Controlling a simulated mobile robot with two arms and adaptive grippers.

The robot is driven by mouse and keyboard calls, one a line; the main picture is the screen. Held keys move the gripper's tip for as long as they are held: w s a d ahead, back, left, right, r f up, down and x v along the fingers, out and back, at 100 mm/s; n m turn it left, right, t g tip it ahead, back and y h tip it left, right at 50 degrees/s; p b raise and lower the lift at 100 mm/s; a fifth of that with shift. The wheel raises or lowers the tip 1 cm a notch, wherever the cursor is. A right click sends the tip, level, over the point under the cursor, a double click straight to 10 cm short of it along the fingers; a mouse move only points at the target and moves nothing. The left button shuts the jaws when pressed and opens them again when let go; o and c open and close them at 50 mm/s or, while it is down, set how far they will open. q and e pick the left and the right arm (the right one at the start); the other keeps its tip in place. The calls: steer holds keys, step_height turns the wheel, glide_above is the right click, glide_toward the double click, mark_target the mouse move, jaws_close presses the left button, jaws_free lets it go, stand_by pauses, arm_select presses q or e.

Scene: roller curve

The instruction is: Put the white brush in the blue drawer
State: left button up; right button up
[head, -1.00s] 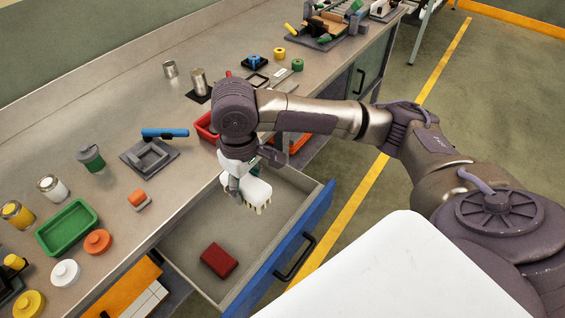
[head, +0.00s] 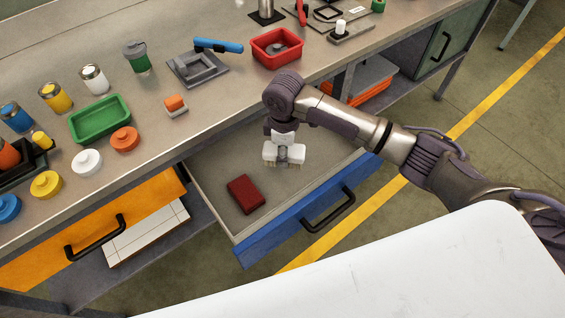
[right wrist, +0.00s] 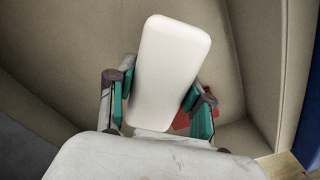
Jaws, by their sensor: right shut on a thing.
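The white brush (head: 271,153) is in my right gripper (head: 284,158), over the inside of the open blue drawer (head: 318,217). Its bristles point down. I cannot tell whether they touch the drawer floor. In the right wrist view the brush's smooth white back (right wrist: 170,70) sits between the two green-padded fingers of the right gripper (right wrist: 160,100), tilted a little. A dark red block (head: 245,194) lies on the drawer floor, left of and nearer than the brush. My left gripper is not in view.
An orange drawer (head: 90,235) is at the left. On the bench stand a green tray (head: 100,118), a red bin (head: 277,48), a grey fixture with a blue-handled tool (head: 218,46), and several jars and lids. The drawer's front half beside the red block is clear.

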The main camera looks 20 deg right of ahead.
steer(key=shift+f, duration=2.5)
steer(key=o, duration=1.1)
steer(key=shift+f, duration=0.15)
step_height(320, 180, up, 12)
steer(key=shift+r, duration=0.2)
steer(key=shift+s+f, duration=0.1)
